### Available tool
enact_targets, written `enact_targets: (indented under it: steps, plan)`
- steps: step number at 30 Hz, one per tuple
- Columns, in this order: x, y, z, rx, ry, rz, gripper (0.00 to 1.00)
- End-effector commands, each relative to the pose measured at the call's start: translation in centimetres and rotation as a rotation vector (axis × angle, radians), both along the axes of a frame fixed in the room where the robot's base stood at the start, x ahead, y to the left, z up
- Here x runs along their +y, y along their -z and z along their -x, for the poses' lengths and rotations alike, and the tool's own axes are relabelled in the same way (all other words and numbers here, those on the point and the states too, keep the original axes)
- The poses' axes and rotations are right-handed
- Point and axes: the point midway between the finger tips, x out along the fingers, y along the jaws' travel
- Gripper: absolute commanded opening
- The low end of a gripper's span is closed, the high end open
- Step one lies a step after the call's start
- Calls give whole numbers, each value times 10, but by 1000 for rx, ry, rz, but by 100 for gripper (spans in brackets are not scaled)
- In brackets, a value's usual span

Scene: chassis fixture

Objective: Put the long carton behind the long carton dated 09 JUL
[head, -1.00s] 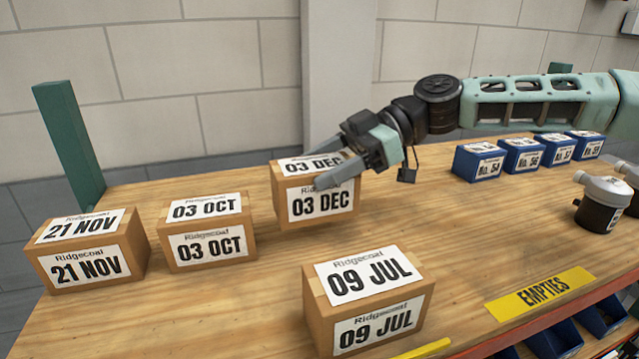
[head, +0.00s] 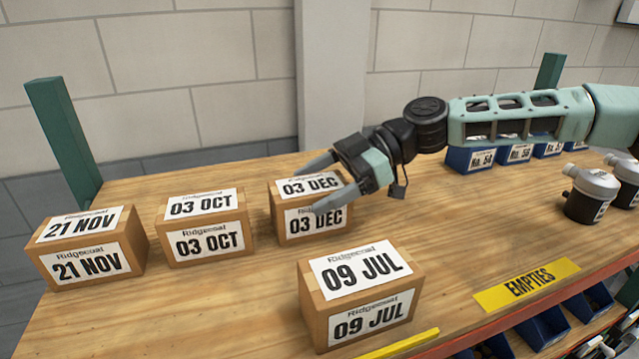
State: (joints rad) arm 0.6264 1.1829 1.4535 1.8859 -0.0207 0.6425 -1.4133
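The long carton dated 03 DEC (head: 287,226) stands upright on the wooden bench top, behind and slightly left of the long carton dated 09 JUL (head: 398,290). A strip of bare wood shows between the two. My gripper (head: 312,189) is at the 03 DEC carton's top, reaching in from the right. Its fingers are spread, one along the back top edge and one across the front upper right. They look apart from the carton, though the rear contact is partly hidden. The 09 JUL carton stands near the front edge.
Cartons dated 03 OCT (head: 204,245) and 21 NOV (head: 88,264) stand left of the 03 DEC carton. Blue numbered boxes (head: 470,158) stand under my arm at the back right. Dark canisters (head: 588,205) stand on the right. A yellow EMPTIES label (head: 527,285) lies at the front edge.

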Motion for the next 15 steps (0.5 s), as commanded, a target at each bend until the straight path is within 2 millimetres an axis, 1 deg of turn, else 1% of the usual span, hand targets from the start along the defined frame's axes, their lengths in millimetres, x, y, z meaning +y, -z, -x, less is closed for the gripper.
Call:
enact_targets:
  steps: [4,7,11,15]
  plan:
    - [-1,-1,-1,0,1,0,85]
    - [-10,-3,-4,-1,3,0,85]
    - [-31,-10,-10,-3,5,-1,85]
    - [-58,-21,-18,-5,6,0,85]
